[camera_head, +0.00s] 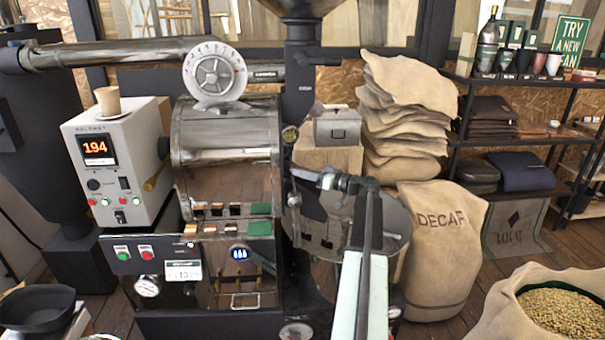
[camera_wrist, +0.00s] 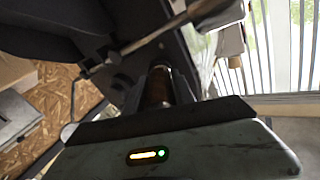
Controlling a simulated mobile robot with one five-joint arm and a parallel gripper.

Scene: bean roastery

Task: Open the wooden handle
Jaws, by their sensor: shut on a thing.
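The wooden handle (camera_wrist: 157,88) shows in the wrist view as a short brown cylinder with a dark upper end, right in front of my gripper (camera_wrist: 160,108). My gripper is shut on it. In the head view my gripper (camera_head: 352,185) is at the front of the roaster, by the round metal drum front (camera_head: 385,228). A metal rod (camera_head: 306,174) runs left from it there. My arm and gripper hide the held handle in that view.
The roaster body (camera_head: 225,150) stands left of my arm, with a control box (camera_head: 112,160) reading 194. A DECAF sack (camera_head: 436,250) stands close on the right. An open sack of beans (camera_head: 510,305) is at the lower right. Shelves (camera_head: 510,140) stand behind.

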